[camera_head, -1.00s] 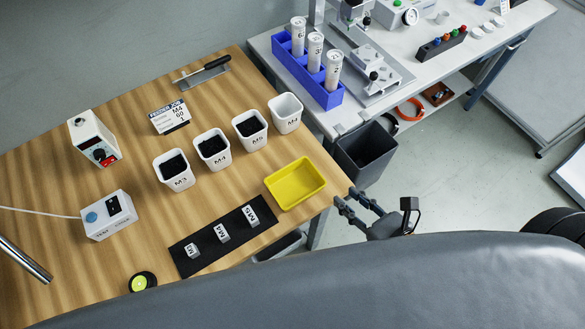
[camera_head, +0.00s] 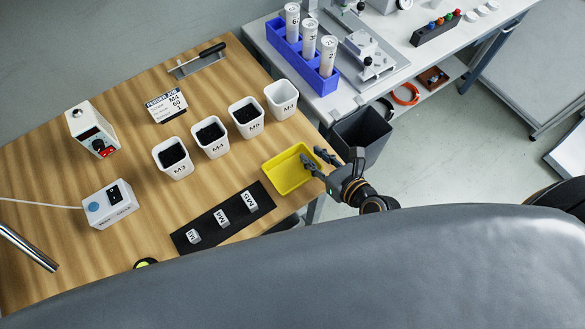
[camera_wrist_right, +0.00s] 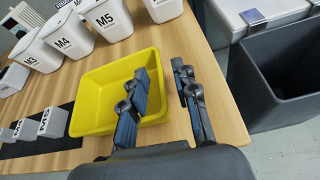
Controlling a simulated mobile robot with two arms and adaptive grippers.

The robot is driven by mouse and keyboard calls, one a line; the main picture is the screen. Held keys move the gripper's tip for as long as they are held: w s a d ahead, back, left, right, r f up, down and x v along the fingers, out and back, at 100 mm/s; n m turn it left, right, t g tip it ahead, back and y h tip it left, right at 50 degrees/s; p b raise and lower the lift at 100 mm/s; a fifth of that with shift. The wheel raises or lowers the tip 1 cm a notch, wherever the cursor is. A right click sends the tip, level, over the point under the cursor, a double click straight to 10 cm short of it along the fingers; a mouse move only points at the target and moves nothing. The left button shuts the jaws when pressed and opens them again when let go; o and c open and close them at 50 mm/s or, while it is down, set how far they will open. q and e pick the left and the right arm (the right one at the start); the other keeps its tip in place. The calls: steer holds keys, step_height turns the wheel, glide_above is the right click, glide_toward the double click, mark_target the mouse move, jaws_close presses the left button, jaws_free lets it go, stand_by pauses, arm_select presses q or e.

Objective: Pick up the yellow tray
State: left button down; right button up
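The yellow tray (camera_head: 286,171) lies flat and empty near the right edge of the wooden table. It also shows in the right wrist view (camera_wrist_right: 95,88). My right gripper (camera_head: 318,158) is open at the tray's right rim. In the right wrist view my right gripper (camera_wrist_right: 160,83) has one finger over the tray's inside and the other outside its right wall. I cannot tell whether either finger touches the wall.
White bins (camera_head: 211,138) stand in a row behind the tray. A black mat (camera_head: 222,220) with small labelled blocks lies to its left. A dark waste bin (camera_head: 361,137) stands beyond the table's right edge. A second bench with a blue rack (camera_head: 301,60) is behind.

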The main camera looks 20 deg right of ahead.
steer(key=shift+w+a+f, duration=0.25)
steer(key=shift+w, duration=0.35)
jaws_close()
steer(key=shift+r, duration=0.45)
step_height(320, 180, up, 3)
steer(key=shift+p, duration=0.55)
steer(key=s+a+r, duration=0.6)
steer(key=s+r, duration=0.3)
steer(key=s, duration=0.3)
steer(key=shift+s, duration=0.3)
